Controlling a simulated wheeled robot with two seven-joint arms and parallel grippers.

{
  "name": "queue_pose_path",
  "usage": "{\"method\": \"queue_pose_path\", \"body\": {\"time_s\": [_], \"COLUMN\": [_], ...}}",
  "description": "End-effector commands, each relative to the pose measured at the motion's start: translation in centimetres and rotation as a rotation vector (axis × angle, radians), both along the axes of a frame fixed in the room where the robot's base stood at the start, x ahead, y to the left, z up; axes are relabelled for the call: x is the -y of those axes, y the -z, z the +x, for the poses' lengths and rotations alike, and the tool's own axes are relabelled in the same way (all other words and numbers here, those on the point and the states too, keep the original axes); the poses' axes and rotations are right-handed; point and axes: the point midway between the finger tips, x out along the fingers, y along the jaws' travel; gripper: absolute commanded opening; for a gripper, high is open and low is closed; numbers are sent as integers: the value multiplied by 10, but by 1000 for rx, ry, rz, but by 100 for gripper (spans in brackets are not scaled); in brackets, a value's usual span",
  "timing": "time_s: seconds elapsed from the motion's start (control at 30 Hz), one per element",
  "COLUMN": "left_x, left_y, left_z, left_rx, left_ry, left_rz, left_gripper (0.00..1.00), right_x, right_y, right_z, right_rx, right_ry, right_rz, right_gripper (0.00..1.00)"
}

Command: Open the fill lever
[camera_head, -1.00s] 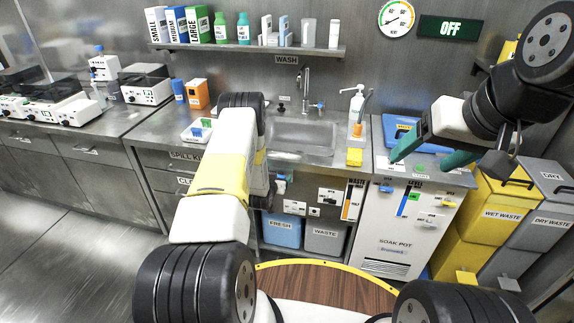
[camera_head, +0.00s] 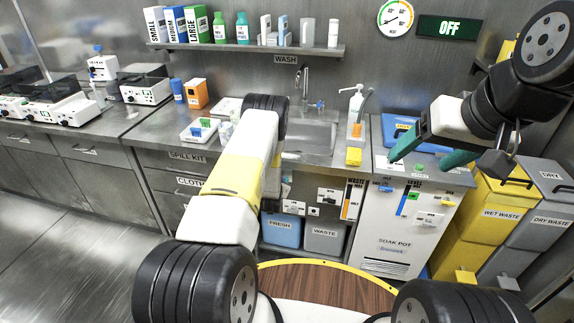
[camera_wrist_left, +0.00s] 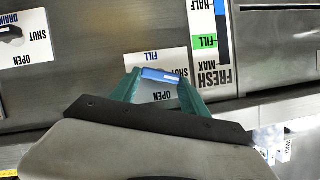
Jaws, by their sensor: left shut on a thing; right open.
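The fill lever (camera_wrist_left: 160,75) is a small blue handle on a white plate (camera_wrist_left: 156,63) marked FILL and OPEN in the left wrist view. My left gripper (camera_wrist_left: 160,82) is shut on this handle, a teal finger at each end. The handle lies across the plate, slightly tilted; part of the plate is hidden by the gripper. In the head view my left arm hides the lever and the left gripper. My right gripper (camera_head: 422,156) is open and empty above the soak pot counter.
A FRESH level strip (camera_wrist_left: 209,45) is beside the plate, and a DRAIN lever plate (camera_wrist_left: 24,38) is at the left. Below the sink (camera_head: 308,136) stand a FRESH bin (camera_head: 281,231) and a WASTE bin (camera_head: 323,238). The soak pot (camera_head: 395,235) is to the right.

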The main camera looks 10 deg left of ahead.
Motion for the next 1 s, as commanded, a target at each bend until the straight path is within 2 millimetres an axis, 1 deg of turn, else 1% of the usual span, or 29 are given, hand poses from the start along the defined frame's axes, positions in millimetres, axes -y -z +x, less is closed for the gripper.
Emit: {"method": "queue_pose_path", "body": {"time_s": [0.07,0.1,0.2,0.47,0.57,0.67,0.9,1.0], "left_x": [0,0,0,0,0,1,6,7], "left_y": [0,0,0,0,-1,-5,-20,-24], "left_z": [0,0,0,0,-3,-13,-52,-64], "left_rx": [-1,-1,0,0,-1,-1,-3,-2], "left_ry": [0,1,1,1,0,0,0,0], "left_rz": [0,0,-1,-1,-2,-2,-2,-1], "left_gripper": [12,57,75,75,75,75,75,75], "right_x": [0,0,0,0,0,0,0,0], "right_y": [0,0,0,0,0,0,0,0], "right_z": [0,0,0,0,0,0,0,0], "right_rx": [0,0,0,0,0,0,0,0], "right_ry": [0,0,0,0,0,0,0,0], "right_rz": [0,0,0,0,0,0,0,0], "right_gripper": [75,75,75,75,75,75,75,75]}}
